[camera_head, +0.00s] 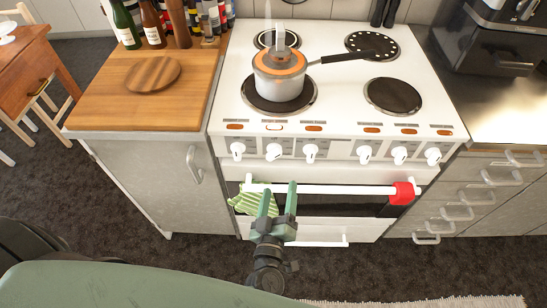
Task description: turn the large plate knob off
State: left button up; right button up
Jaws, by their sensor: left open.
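A row of white knobs runs along the front panel of the white cooker (340,60). From the left they are a first knob (238,151), a second knob (274,152), a third knob (311,153), a fourth knob (365,154), a fifth knob (400,155) and a last knob (433,156). I cannot tell which is the large plate's. The large front-left plate (250,92) is partly hidden under a saucepan (279,88). My left gripper (279,193) is open and empty, in front of the oven door below the second and third knobs. My right gripper is not in view.
A white oven handle bar (340,190) crosses below the knobs, with a striped green towel (243,201) and a red item (402,193) on it. A wooden counter (110,105) with bottles is left. Drawers with handles are right. Dark carpet lies in front.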

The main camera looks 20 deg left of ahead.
aim_at(274, 158)
pick_arm(q)
jog(key=w+a+r+n, duration=0.1)
jog(key=w, duration=0.1)
jog(key=w+a+r+n+y, duration=0.1)
jog(key=w+r, duration=0.1)
jog(key=w, duration=0.1)
jog(key=w+a+r+y+p, duration=0.1)
jog(key=w, duration=0.1)
jog(key=shift+w+a+r+n, duration=0.15)
jog(key=shift+w+a+n, duration=0.1)
jog(key=shift+a+n, duration=0.15)
jog(key=c, duration=1.4)
jog(key=shift+o, duration=0.2)
jog(key=shift+n, duration=0.4)
jog(key=n, duration=0.3)
jog(key=shift+n+b, duration=0.4)
jog(key=n+b, duration=0.1)
jog(key=n, duration=0.3)
jog(key=shift+n, duration=0.3)
